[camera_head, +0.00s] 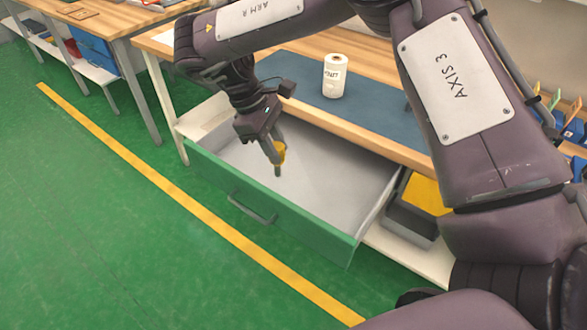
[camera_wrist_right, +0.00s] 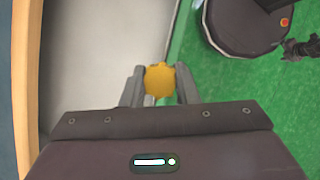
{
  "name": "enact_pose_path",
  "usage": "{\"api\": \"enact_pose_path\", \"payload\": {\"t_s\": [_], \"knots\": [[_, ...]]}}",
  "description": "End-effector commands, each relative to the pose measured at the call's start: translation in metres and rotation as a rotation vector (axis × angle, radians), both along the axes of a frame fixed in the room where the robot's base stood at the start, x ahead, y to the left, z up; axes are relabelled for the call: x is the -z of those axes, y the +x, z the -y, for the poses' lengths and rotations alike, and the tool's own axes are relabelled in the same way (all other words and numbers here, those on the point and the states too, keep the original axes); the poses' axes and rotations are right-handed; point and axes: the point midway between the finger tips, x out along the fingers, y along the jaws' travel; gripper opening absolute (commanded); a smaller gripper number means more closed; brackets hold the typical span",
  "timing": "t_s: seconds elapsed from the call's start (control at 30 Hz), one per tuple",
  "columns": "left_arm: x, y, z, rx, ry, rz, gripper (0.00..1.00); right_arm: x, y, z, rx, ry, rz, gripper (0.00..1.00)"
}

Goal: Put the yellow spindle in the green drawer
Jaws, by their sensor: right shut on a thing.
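The yellow spindle (camera_wrist_right: 160,79) is between the two fingers of my right gripper (camera_wrist_right: 161,86) in the right wrist view. In the head view the right gripper (camera_head: 277,160) points down over the open green drawer (camera_head: 265,215), with a bit of the yellow spindle (camera_head: 280,150) showing at its fingers. The gripper is shut on the spindle. The drawer is pulled out and its pale grey inside (camera_head: 315,185) looks empty. I cannot tell how high above the drawer floor the spindle is. The left gripper is not in view.
A white labelled roll (camera_head: 335,76) stands on the blue mat (camera_head: 375,115) of the workbench above the drawer. Another bench (camera_head: 120,22) stands at the upper left. The green floor (camera_head: 90,220) in front is clear.

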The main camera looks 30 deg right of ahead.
Motion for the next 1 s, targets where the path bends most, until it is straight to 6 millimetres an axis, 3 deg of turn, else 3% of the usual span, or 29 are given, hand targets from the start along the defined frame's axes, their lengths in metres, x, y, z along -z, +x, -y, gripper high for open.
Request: {"api": "enact_pose_path", "payload": {"t_s": [0.3, 0.5, 0.7, 0.83, 1.0], "knots": [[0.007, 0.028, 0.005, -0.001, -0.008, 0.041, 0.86, -0.007, 0.064, 0.078, -0.773, 0.002, -0.001, 0.01], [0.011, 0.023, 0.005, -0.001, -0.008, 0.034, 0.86, -0.016, 0.088, 0.127, -1.165, 0.002, -0.001, 0.01], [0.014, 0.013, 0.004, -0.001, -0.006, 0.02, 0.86, -0.023, 0.099, 0.157, -1.383, -0.005, -0.006, 0.01], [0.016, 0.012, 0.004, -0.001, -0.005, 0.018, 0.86, -0.022, 0.101, 0.163, -1.442, -0.006, -0.008, 0.01], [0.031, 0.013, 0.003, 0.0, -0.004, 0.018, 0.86, 0.012, 0.101, 0.165, -1.454, -0.002, -0.014, 0.01]]}}
